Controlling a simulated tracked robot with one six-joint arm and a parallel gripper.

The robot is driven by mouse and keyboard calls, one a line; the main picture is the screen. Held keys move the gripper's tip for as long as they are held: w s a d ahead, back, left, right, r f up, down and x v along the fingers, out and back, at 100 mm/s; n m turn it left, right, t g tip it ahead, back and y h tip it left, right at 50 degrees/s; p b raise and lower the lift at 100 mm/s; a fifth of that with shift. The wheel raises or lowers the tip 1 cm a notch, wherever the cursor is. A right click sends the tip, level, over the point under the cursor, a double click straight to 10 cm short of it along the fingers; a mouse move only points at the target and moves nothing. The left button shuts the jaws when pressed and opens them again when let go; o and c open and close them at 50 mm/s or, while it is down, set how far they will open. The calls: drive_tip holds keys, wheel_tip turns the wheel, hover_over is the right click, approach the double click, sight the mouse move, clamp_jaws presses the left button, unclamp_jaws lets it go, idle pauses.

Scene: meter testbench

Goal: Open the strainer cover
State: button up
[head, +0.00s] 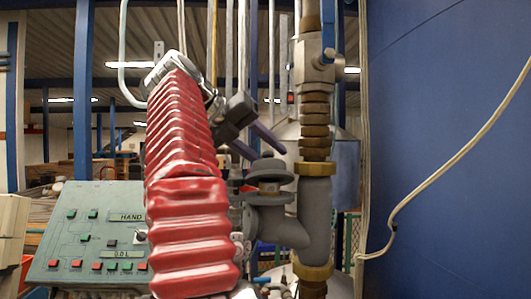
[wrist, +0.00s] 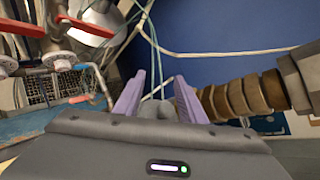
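The grey strainer (head: 285,228) branches off the left of the vertical pipe. My gripper (head: 270,154) has two purple fingers spread apart just above and left of the cover, pointing down to the right. In the wrist view the fingers (wrist: 159,76) are also apart, with a grey rounded part (wrist: 157,108), probably the strainer, showing between them. I cannot tell whether a finger touches the cover. My red-sleeved arm hides what lies behind it.
The brass and grey vertical pipe (head: 316,130) stands close to the right of my gripper, with a valve (head: 318,62) above. A control panel (head: 85,235) is at lower left. A blue wall (head: 450,130) with a hanging cable fills the right. Red valve handles (wrist: 85,25) show in the wrist view.

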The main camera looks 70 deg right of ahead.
drive_tip(key=w+a+r, duration=0.1)
drive_tip(key=w+a, duration=0.2)
drive_tip(key=a, duration=0.4)
drive_tip(key=w+a+r, duration=0.1)
drive_tip(key=w+a, duration=0.3)
drive_tip(key=a, duration=0.3)
drive_tip(key=shift+a+r, duration=0.2)
drive_tip(key=shift+a, duration=0.15)
idle(0.8)
